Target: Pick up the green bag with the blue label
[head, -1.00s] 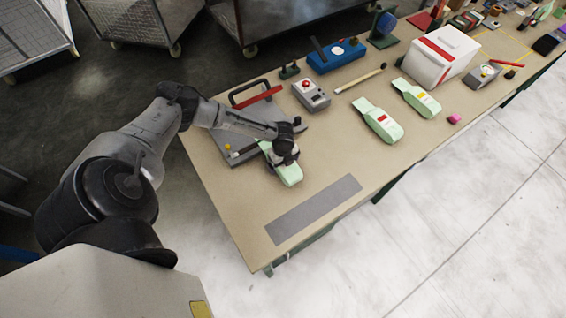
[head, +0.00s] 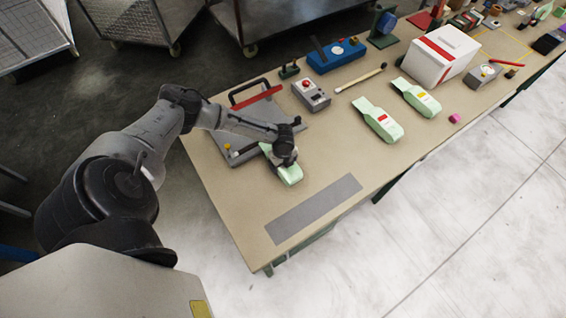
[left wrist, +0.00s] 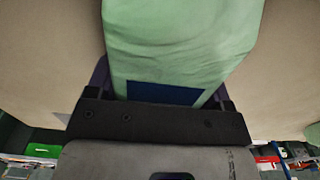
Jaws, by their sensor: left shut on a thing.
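The green bag with the blue label fills the upper middle of the left wrist view (left wrist: 180,45). Its dark blue label (left wrist: 165,93) lies right at my left gripper (left wrist: 160,100), whose jaws are on both sides of the bag. My left gripper is shut on this bag. In the head view the gripper (head: 285,157) covers the middle of the bag, whose pale green end (head: 291,176) shows below it. The bag is at or just above the table by the grey press; I cannot tell which. My right gripper is not in view.
A grey press with a red bar (head: 258,97) stands left of the bag. Green bags with a red label (head: 380,121) and a yellow label (head: 414,98) lie to the right. A grey strip (head: 313,209) lies on clear table (head: 235,200) in front. A grey box with a red button (head: 311,95) stands behind.

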